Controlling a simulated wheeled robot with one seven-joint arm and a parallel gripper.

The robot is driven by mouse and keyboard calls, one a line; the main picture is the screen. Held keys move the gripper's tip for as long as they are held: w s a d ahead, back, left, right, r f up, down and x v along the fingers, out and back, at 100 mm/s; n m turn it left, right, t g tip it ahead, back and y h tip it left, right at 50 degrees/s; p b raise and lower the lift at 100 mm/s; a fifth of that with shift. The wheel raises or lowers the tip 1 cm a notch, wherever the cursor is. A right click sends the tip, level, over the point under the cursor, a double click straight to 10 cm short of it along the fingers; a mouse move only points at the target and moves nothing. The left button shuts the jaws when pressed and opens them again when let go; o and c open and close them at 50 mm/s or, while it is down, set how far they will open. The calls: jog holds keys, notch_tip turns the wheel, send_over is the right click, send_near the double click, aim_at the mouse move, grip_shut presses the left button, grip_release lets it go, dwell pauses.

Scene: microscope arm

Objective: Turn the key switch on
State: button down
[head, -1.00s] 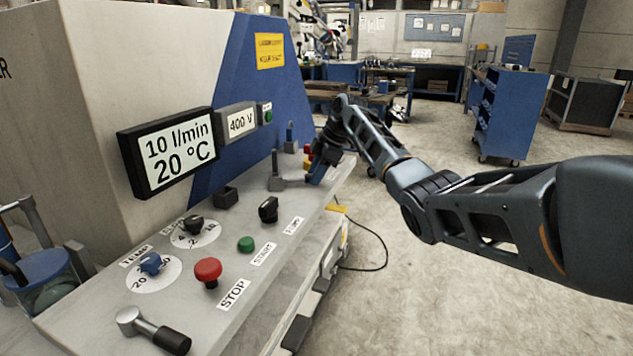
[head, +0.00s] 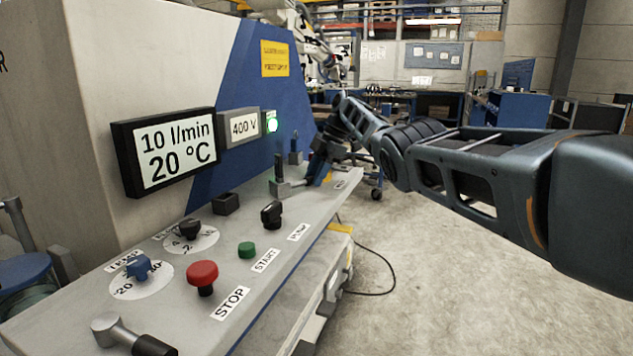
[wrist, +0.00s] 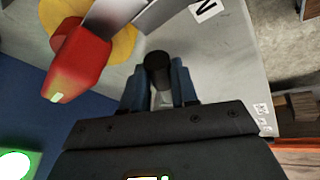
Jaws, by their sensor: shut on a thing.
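My gripper (wrist: 158,85) is shut, with its blue fingers on either side of a dark round knob, which looks like the key switch (wrist: 157,65). Only its dark top shows; the part between the fingers is mostly hidden. In the head view my gripper (head: 318,178) is at the far end of the sloping panel, and it hides the key switch there. A green lamp (head: 272,123) beside the 400 V display is brightly lit, and it also shows in the wrist view (wrist: 14,166).
A red handle (wrist: 80,62) on a yellow disc is left of my gripper. Upright levers (head: 279,175) stand near it on the panel. Nearer are a red STOP button (head: 202,275), a green START button (head: 247,249) and knobs. Open floor lies to the right.

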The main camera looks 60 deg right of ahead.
jog(key=shift+w+d+n+b, duration=0.1)
jog(key=shift+w+n+b, duration=0.15)
jog(key=shift+n+b, duration=0.05)
jog(key=shift+w, duration=0.1)
dwell(0.3)
jog(key=c, duration=0.9)
grip_release()
jog(key=shift+o, duration=0.2)
jog(key=shift+d+r, duration=0.1)
jog(key=v, duration=0.7)
jog(key=shift+d+r, duration=0.15)
jog(key=shift+r, duration=0.1)
